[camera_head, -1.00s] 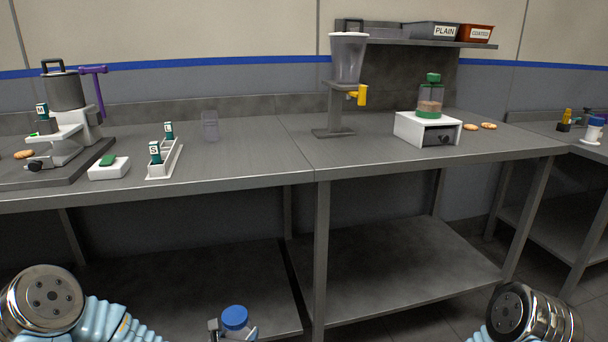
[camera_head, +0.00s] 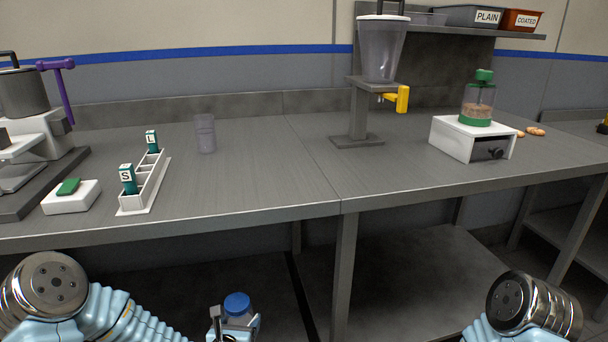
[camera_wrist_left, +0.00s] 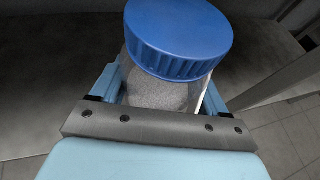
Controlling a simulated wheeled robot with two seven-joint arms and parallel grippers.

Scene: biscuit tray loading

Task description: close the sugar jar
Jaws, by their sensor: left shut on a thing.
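The sugar jar (camera_head: 238,317) is a clear jar with a blue lid (camera_head: 237,303), low in the head view in front of the table. My left gripper (camera_head: 234,325) is shut on it and holds it off the table. In the left wrist view, pale grainy sugar (camera_wrist_left: 160,90) fills the jar and the blue lid (camera_wrist_left: 178,35) sits over its mouth, looking slightly tilted. I cannot tell whether the lid is fully tight. My right arm's metal joint shows at the lower right of the head view; its gripper is out of view.
The steel table (camera_head: 250,180) has a clear front middle. On it stand a white rack (camera_head: 160,178) with S and L blocks, a clear cup (camera_head: 205,134), a dispenser with yellow handle (camera_head: 382,50), and a white box (camera_head: 450,138) bearing a green-lidded jar (camera_head: 480,98). A lower shelf lies beneath.

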